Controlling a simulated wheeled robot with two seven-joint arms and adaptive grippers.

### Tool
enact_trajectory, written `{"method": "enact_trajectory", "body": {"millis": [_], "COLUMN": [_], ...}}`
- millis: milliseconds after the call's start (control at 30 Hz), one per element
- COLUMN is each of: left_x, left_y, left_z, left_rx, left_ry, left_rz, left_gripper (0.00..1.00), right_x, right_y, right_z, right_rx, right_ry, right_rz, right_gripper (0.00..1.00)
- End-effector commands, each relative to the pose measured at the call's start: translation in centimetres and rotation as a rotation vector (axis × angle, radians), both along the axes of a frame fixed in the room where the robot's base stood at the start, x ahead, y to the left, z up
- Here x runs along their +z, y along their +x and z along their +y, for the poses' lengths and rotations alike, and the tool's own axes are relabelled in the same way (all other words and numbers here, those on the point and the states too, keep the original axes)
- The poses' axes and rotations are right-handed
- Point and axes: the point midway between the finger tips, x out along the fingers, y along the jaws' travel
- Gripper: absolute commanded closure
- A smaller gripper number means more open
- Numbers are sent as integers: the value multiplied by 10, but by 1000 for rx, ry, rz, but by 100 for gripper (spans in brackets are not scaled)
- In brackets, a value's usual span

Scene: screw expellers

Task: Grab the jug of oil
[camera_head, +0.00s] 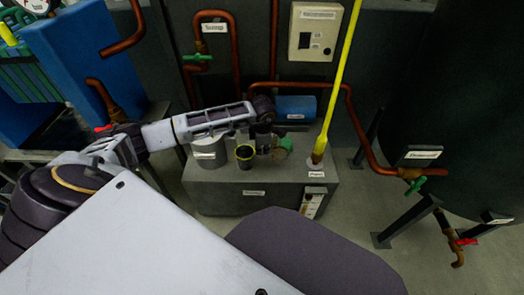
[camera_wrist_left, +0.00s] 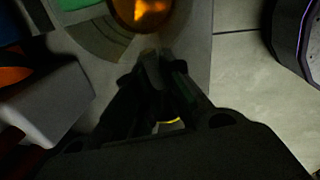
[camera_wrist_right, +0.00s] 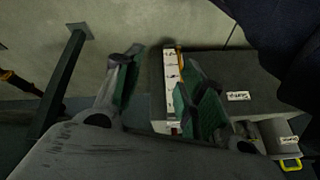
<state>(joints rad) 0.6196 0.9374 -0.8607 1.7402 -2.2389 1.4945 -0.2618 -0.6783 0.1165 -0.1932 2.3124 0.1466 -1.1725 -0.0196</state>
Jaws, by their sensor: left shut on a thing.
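A small dark jug with a yellow rim (camera_head: 245,157) stands on top of the grey tank (camera_head: 232,180) in the head view. My left gripper (camera_head: 263,147) points down beside its right side and is shut on it, though the contact is mostly hidden. A yellow handle (camera_wrist_right: 290,163) shows at that view's lower right edge.
A grey cylinder (camera_head: 207,155) stands left of the jug. A green round part (camera_head: 286,144) is right of my left gripper. A tall yellow pipe (camera_head: 340,75) rises at the tank's right end. Copper pipes (camera_head: 360,130) run behind. An amber round opening (camera_wrist_left: 140,12) shows in the left wrist view.

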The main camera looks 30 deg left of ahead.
Motion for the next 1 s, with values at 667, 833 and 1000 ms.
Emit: {"method": "enact_trajectory", "body": {"millis": [667,833,1000], "left_x": [43,47,49], "left_y": [1,1,1], "left_z": [0,0,0], "left_rx": [0,0,0], "left_ry": [-1,0,0], "left_rz": [-3,-3,-3], "left_gripper": [100,100,100], "right_x": [34,34,35], "right_y": [3,0,-1], "right_z": [-7,-8,-9], "right_rx": [10,10,11], "right_ry": [-41,-48,-49], "right_rz": [23,38,40], "right_gripper": [60,60,60]}}
